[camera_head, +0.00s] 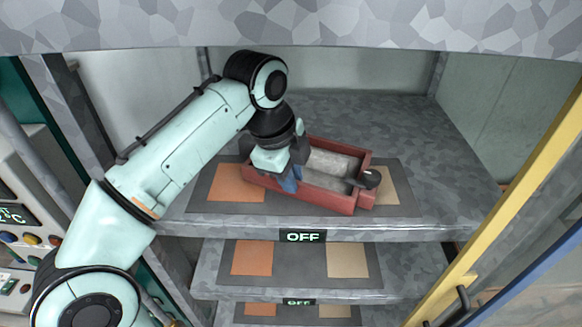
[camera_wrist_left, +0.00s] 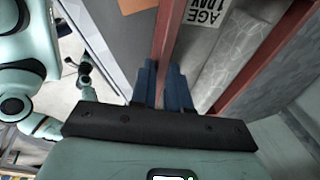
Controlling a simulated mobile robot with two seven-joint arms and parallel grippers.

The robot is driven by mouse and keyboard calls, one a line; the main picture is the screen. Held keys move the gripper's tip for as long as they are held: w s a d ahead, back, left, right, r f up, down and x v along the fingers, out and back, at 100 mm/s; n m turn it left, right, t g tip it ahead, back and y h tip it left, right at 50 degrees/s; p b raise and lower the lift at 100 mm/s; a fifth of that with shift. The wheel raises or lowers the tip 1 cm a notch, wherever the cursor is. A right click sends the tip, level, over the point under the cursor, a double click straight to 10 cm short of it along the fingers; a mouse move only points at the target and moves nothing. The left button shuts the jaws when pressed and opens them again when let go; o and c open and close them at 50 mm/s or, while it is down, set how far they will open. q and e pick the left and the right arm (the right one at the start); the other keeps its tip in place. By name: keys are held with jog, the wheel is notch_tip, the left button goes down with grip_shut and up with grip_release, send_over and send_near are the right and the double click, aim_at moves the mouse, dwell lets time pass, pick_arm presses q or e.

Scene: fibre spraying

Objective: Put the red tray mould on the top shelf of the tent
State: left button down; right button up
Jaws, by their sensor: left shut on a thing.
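The red tray mould (camera_head: 343,203) is at the uppermost shelf (camera_head: 455,195) in view, over its dark mat, turned at an angle to the mat. It holds grey material, and a dark round knob shows at its right end. I cannot tell whether it rests on the mat or is just above it. My left gripper (camera_head: 290,181) is shut on the tray's wall near its left part. In the left wrist view the blue fingers (camera_wrist_left: 163,84) straddle the red wall (camera_wrist_left: 168,40). A mint arm with a small dark end, possibly my right gripper (camera_wrist_left: 85,68), shows there; its jaws are unclear.
The mat has an orange patch (camera_head: 236,184) and a beige patch (camera_head: 400,192). Lower shelves carry similar patches, and OFF signs (camera_head: 303,236) mark the shelf fronts. Grey posts stand at the left; a yellow door edge (camera_head: 545,150) is at the right. The shelf's back is clear.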

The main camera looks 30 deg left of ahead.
pick_arm(q)
jog(key=c, duration=1.1)
grip_release()
jog(key=shift+w+f, duration=0.15)
